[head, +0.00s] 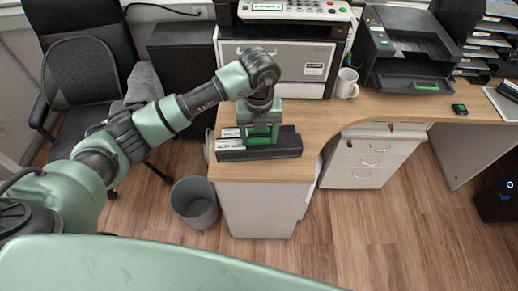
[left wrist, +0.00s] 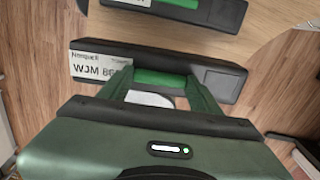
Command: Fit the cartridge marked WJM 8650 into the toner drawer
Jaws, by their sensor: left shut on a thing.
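My left gripper (head: 262,134) is above the near end of the counter, pointing down. In the left wrist view its fingers (left wrist: 157,82) are shut on the green handle of a long black cartridge (left wrist: 220,83). The white label at its left end reads "WJM 86", with the rest hidden behind a finger. The held cartridge also shows in the head view (head: 280,152), at the counter's front edge; I cannot tell whether it is clear of the surface. A second black cartridge (left wrist: 226,12) with a green handle lies just beyond it. My right gripper is not in view. I cannot make out an open toner drawer for certain.
A large printer (head: 314,70) with a grey front stands behind the cartridges. A smaller black printer (head: 409,48) with an extended tray stands to the right, past a white mug (head: 346,84). A bin (head: 194,202) is on the floor.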

